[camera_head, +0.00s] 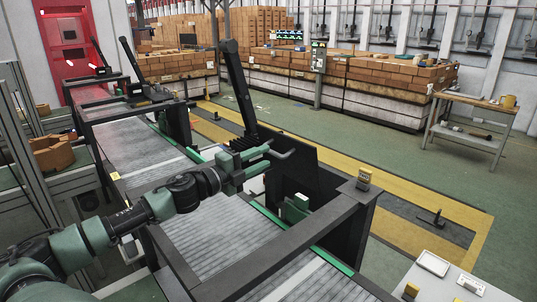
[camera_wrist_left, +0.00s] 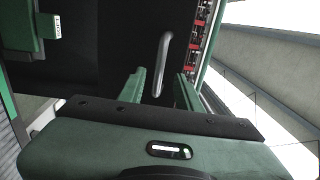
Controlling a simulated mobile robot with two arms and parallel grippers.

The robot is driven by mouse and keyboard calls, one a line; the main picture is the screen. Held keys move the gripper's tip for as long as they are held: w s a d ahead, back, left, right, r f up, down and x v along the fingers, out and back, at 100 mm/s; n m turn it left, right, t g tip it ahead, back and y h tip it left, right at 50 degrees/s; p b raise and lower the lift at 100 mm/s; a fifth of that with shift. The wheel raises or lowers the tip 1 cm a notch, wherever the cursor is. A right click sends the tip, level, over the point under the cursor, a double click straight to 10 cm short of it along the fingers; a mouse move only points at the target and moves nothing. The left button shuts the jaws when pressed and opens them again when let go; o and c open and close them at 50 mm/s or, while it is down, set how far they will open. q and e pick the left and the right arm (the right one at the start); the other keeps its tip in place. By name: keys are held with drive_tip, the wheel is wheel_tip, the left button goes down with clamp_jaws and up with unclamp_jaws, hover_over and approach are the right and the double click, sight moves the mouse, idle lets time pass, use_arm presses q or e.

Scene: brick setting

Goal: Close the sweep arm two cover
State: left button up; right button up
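The sweep arm two cover appears to be the black panel (camera_head: 306,172) beside the conveyor, standing swung out toward the walkway. In the left wrist view a bent metal handle (camera_wrist_left: 165,62) stands out against a dark surface (camera_wrist_left: 105,60), apparently that cover. My left gripper (camera_head: 268,160) reaches over the conveyor to the cover. In the left wrist view its two green fingers (camera_wrist_left: 159,88) are apart, and the handle's lower end shows between their tips. I cannot tell whether they touch it. My right gripper is in neither view.
A black sweep arm (camera_head: 238,85) stands raised behind my left gripper. A dark frame beam (camera_head: 285,248) crosses the conveyor (camera_head: 215,235) in front. A small green block (camera_head: 297,207) sits below the cover. A workbench (camera_head: 470,125) stands far right; green floor (camera_head: 400,165) lies open.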

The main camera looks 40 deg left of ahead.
sight(271, 153)
use_arm(q)
drive_tip(key=shift+w, duration=1.05)
drive_tip(key=shift+w+a, duration=0.1)
drive_tip(key=shift+w, duration=0.25)
drive_tip(key=shift+w+r, duration=0.1)
drive_tip(key=shift+w, duration=0.95)
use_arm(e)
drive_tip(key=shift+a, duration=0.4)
use_arm(q)
drive_tip(key=shift+c, duration=0.3)
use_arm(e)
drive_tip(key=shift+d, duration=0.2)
use_arm(q)
clamp_jaws()
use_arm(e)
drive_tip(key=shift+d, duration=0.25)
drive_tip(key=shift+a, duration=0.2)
